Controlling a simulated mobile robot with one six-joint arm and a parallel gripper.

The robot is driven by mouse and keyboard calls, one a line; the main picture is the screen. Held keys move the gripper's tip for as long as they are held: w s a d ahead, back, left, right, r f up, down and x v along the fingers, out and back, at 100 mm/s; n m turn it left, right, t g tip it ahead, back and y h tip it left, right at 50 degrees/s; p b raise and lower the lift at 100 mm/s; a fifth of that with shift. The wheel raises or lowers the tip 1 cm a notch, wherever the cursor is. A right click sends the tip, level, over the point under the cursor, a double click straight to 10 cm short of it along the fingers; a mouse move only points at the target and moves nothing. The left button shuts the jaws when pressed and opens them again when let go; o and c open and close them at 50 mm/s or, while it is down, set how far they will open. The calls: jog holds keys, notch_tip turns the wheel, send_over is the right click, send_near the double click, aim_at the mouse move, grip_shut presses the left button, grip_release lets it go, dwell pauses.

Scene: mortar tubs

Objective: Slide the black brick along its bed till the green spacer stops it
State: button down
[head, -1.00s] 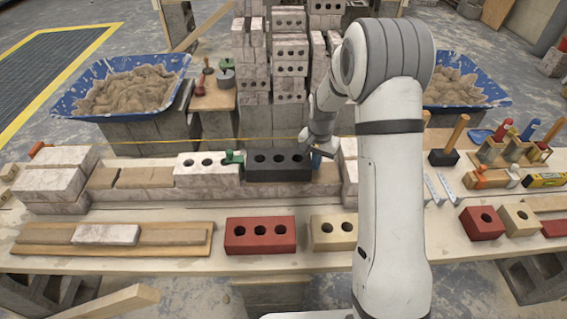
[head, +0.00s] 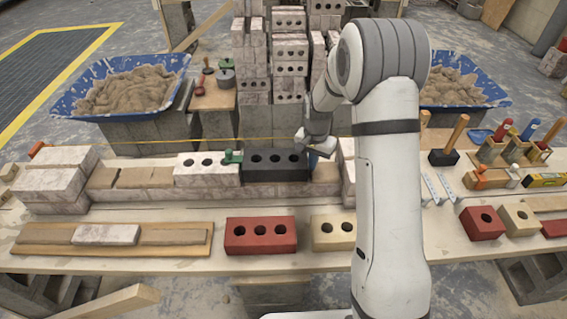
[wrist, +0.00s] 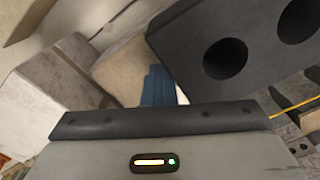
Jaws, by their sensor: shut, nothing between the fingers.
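The black brick (head: 276,172), with three holes, lies flat on the mortar bed of the wall course. The green spacer (head: 233,157) sits to its left, at the right end of a whitish brick. The black brick's left end is right up by the spacer; I cannot tell whether they touch. My gripper (head: 313,160) is shut and empty, with its blue fingertips at the black brick's right end. In the wrist view, the blue fingers (wrist: 158,88) are beside the end of the black brick (wrist: 260,55); contact is not clear there.
Bare mortar bed (head: 327,172) shows right of the black brick, before a whitish end block (head: 348,170). A yellow string line (head: 180,141) runs behind the course. A red brick (head: 260,236) and a cream brick (head: 333,233) lie in front. A mallet (head: 445,157) stands at right.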

jog(key=shift+d, duration=0.1)
jog(key=shift+d, duration=0.65)
jog(key=shift+r, duration=0.1)
notch_tip(320, 180, up, 9)
jog(key=p, duration=0.5)
jog(key=shift+p, duration=0.4)
jog(key=s+d+r+n+t, duration=0.1)
jog(key=s+r+n, duration=0.2)
jog(key=s+r, duration=1)
jog(key=s+d+r+n+t, duration=0.1)
jog(key=s+r+n, duration=0.2)
jog(key=s, duration=1.2)
jog(key=shift+s+r+t+p, duration=0.2)
jog(key=shift+r+t+p, duration=0.1)
jog(key=shift+r+p, duration=0.2)
